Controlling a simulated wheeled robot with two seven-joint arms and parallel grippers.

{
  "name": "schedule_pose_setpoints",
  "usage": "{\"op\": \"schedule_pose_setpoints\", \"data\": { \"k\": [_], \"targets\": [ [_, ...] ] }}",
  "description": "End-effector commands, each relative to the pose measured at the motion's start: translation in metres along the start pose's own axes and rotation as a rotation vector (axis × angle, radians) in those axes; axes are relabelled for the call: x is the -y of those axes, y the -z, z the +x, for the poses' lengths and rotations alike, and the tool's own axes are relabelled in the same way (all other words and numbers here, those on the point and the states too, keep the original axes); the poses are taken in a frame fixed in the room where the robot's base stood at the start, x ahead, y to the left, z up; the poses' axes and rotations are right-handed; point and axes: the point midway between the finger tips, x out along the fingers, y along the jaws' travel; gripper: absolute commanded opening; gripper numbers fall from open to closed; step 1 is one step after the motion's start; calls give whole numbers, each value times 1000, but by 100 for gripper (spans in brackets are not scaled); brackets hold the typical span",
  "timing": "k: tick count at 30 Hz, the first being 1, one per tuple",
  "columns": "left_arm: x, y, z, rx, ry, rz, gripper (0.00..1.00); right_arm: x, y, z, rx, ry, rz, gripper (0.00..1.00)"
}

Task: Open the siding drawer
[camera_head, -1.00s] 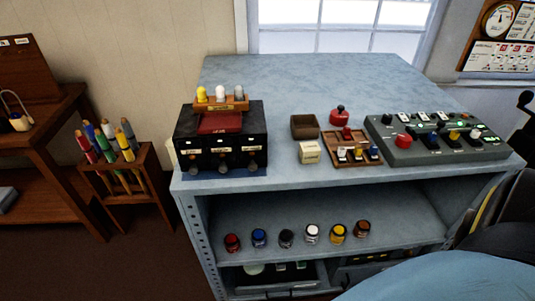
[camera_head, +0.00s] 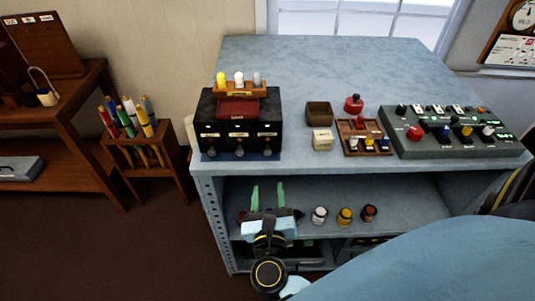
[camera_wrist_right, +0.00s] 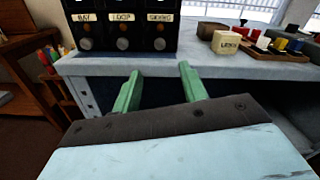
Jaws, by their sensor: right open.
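A black cabinet (camera_head: 240,108) with three labelled drawers stands at the left front of the grey-blue bench. In the right wrist view the labels look like BAY, LOOP and SIDING. The siding drawer (camera_head: 268,142) is the rightmost, with a round knob under its label; it also shows in the right wrist view (camera_wrist_right: 160,32). All three drawers look shut. My right gripper (camera_head: 268,192) has green fingers, spread apart with nothing between them. It is in front of the bench, lower than the drawer knobs and apart from them. My left gripper is not in view.
The bench top's front edge (camera_head: 330,165) lies between my gripper and the cabinet's height. Right of the cabinet are a brown box (camera_head: 319,113), a cream block (camera_head: 322,140), a wooden tray and a control panel (camera_head: 450,135). Jars stand on the shelf below.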

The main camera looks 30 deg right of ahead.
Motion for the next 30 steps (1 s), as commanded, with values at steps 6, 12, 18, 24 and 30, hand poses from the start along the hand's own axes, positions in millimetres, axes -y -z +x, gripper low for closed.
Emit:
{"op": "schedule_pose_setpoints", "data": {
  "k": [6, 12, 18, 24, 30],
  "targets": [
    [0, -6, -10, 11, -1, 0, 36, 1, -3, 44, 5, 0, -7, 43],
    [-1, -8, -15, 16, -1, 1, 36, 0, -2, 86, 4, -1, -8, 43],
    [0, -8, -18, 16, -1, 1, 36, -1, -1, 113, 4, -2, -9, 43],
    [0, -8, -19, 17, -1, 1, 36, 0, 0, 123, 2, -2, -8, 43],
    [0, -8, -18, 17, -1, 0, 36, 0, 0, 123, 1, -2, -8, 43]
  ]
}}
